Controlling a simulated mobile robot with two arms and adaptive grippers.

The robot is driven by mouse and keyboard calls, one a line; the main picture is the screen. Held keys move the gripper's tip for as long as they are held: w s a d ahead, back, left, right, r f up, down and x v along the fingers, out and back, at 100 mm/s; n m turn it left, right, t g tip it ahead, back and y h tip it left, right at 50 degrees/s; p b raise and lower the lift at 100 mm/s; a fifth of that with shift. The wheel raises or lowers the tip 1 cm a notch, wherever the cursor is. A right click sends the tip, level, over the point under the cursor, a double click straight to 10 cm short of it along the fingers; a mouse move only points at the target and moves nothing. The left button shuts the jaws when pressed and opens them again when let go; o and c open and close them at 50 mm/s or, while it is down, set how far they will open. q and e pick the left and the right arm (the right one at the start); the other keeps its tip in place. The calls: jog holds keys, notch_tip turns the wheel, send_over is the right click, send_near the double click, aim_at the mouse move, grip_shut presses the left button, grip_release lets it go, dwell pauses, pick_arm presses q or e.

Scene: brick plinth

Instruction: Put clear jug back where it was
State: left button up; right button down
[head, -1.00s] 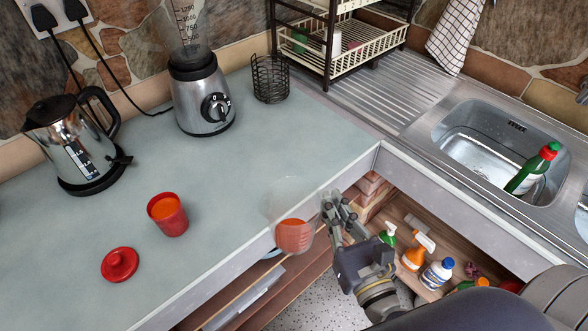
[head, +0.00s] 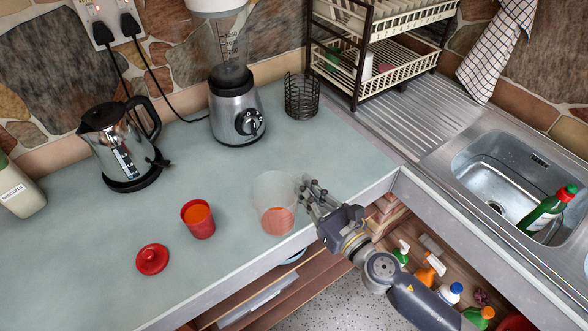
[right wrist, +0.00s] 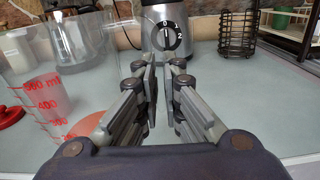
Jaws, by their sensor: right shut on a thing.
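The clear jug (head: 273,190) has red markings and some orange-red liquid at its bottom. It is upright over the worktop near the front edge; I cannot tell whether its base touches the surface. My right gripper (head: 308,192) is at the jug's right side, shut on it, probably at the handle, which is hard to make out. In the right wrist view the jug's see-through wall (right wrist: 85,60) fills the left side, beside my gripper's fingers (right wrist: 163,75). My left gripper is in neither current view.
A red cup (head: 199,222) with orange contents and a red lid (head: 152,259) lie left of the jug. A kettle (head: 120,150), blender (head: 238,115) and wire holder (head: 302,97) stand behind. The worktop (head: 215,175) between is clear. A sink (head: 500,165) is at right.

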jog(key=w, duration=0.4)
jog(key=w+f+b, duration=0.1)
jog(key=w, duration=0.8)
jog(key=shift+w+f+b, duration=0.1)
jog(key=shift+f+b, duration=0.05)
jog(key=shift+b, duration=0.25)
notch_tip(320, 180, down, 3)
jog(key=shift+w+a+f+b, duration=0.1)
jog(key=shift+f+b, duration=0.1)
jog(key=shift+b, duration=0.8)
jog(key=shift+f, duration=0.2)
jog(key=c, duration=1.8)
grip_release()
jog(key=shift+o, duration=0.2)
jog(key=shift+r, duration=0.1)
